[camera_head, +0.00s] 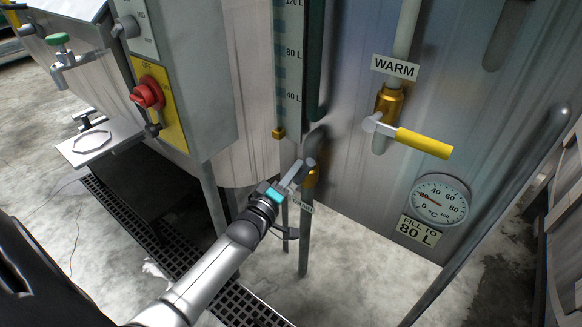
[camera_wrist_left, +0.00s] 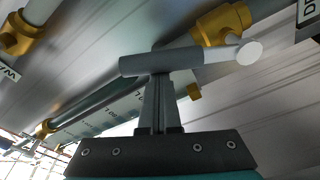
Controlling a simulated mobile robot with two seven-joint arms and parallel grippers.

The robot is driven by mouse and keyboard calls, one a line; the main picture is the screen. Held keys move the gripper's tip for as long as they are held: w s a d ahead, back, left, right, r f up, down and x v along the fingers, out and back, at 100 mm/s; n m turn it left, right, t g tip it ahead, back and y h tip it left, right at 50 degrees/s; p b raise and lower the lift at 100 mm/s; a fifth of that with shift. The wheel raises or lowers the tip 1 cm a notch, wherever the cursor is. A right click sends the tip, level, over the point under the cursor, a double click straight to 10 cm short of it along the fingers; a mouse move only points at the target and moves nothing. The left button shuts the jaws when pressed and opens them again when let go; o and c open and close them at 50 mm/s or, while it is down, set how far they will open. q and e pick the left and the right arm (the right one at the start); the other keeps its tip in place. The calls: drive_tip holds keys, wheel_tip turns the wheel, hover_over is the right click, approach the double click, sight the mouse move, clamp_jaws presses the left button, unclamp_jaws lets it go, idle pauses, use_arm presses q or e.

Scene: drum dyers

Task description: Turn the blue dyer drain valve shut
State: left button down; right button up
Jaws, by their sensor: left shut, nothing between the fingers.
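The drain valve (camera_head: 312,178) has a brass body on a grey pipe low beside the steel drum, above a small label that is partly hidden. In the left wrist view its brass body (camera_wrist_left: 222,24) shows with a grey lever handle (camera_wrist_left: 145,64) and a pale round hub. My left gripper (camera_head: 296,174) is at the valve. Its fingers are shut with nothing between them, and in the left wrist view the fingertips (camera_wrist_left: 158,80) are right at the handle. I cannot tell whether they touch it. My right gripper is not in view.
A yellow-handled WARM valve (camera_head: 424,142) is up and right on the drum. A temperature dial (camera_head: 439,200) sits lower right. A control box with a red knob (camera_head: 148,93) stands at left. A floor grate (camera_head: 130,222) and bare concrete lie below.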

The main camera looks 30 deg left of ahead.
use_arm(q)
drive_tip(key=shift+d+f+m, duration=0.15)
drive_tip(key=shift+d+m, duration=0.35)
drive_tip(key=shift+d+f+m, duration=0.15)
drive_tip(key=shift+d+m, duration=0.35)
drive_tip(key=d+f+m+h+b, duration=0.2)
drive_tip(key=d+f+m, duration=0.3)
drive_tip(key=m, duration=0.5)
drive_tip(key=shift+s+d+f+m+t+b, duration=0.3)
drive_tip(key=shift+d+f+t+b, duration=0.1)
drive_tip(key=shift+f, duration=0.7)
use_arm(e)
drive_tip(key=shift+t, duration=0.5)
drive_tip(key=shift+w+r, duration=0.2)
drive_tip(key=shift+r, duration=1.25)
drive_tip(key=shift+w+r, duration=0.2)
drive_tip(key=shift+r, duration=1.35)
use_arm(q)
drive_tip(key=shift+a+r, duration=0.1)
drive_tip(key=shift+r, duration=0.05)
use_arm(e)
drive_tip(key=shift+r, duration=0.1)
